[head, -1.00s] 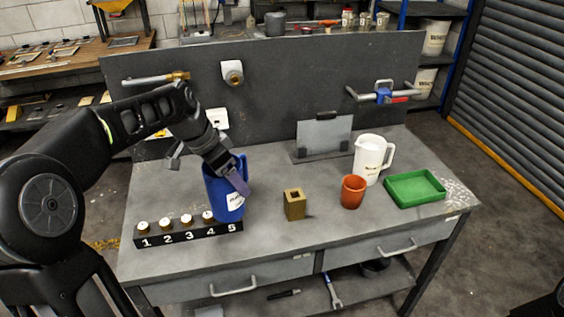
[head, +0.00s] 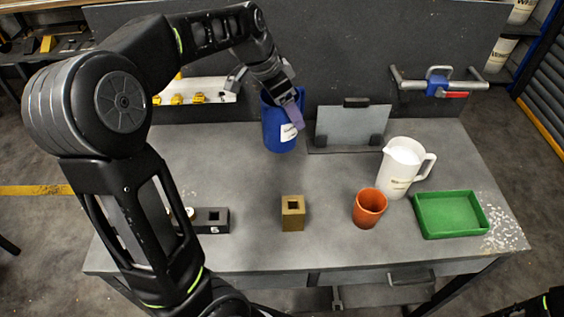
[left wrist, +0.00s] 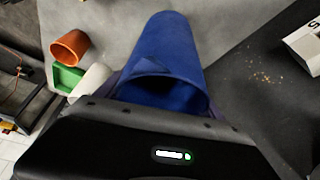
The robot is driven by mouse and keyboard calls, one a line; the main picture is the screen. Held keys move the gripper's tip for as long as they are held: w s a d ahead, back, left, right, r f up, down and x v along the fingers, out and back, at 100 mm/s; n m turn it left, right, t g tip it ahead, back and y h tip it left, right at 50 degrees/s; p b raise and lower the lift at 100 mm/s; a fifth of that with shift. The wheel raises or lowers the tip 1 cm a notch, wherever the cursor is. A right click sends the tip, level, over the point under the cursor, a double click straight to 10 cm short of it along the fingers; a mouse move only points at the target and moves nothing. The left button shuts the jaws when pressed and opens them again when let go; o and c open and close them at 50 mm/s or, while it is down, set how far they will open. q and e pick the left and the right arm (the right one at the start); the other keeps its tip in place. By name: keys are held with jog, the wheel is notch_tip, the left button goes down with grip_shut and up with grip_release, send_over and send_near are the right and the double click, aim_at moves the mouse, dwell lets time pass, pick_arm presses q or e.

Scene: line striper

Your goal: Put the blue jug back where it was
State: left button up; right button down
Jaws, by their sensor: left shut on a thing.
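The blue jug (head: 277,138) with a white label is upright near the back of the grey workbench (head: 335,225), left of the grey plate on its stand. My left gripper (head: 287,97) is shut on the jug at its upper part. I cannot tell whether its base touches the bench or hangs just above it. In the left wrist view the jug (left wrist: 165,60) fills the middle, and its dark opening faces the camera. My right gripper is not in view.
A brass block (head: 292,213), an orange cup (head: 369,207), a white jug (head: 398,168) and a green tray (head: 448,214) stand on the bench. The grey plate (head: 350,126) is at the back. My left arm hides most of the numbered rack (head: 212,220).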

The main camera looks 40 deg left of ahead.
aim_at(270, 110)
pick_arm(q)
jog(key=shift+w+f+p, duration=0.15)
jog(key=shift+f+p, duration=0.25)
jog(key=shift+f, duration=2.7)
jog(key=shift+f, duration=1.9)
jog(key=o, duration=2)
jog(key=shift+f, duration=0.1)
jog(key=v, duration=1.2)
jog(key=shift+b, duration=0.35)
